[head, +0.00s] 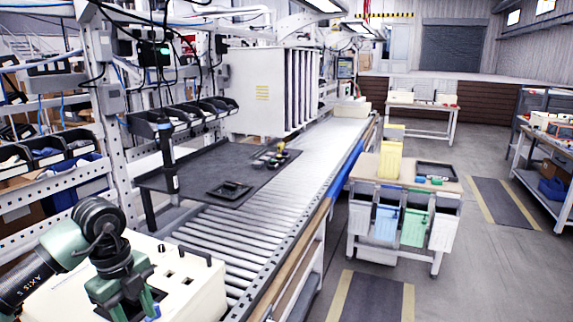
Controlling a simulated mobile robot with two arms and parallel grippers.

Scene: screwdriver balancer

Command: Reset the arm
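My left arm, green and black, comes in from the lower left and bends down. Its gripper (130,305) points downward in front of or over a white box-like unit (185,285) with dark slots. The fingertips run to the bottom edge, so I cannot tell whether it is open or holds anything. My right arm and gripper are not in view. A dark upright tool or post (168,160) stands or hangs at the left of the black work mat (200,170); I cannot tell which. Cables and a device with a green light (153,54) hang above it.
A roller conveyor (255,220) runs away from me, with a black tray (230,190) and small parts (277,155) on the mat. Black bins (190,112) line the back. A cart (405,195) stands right of the conveyor. Floor beyond it is open.

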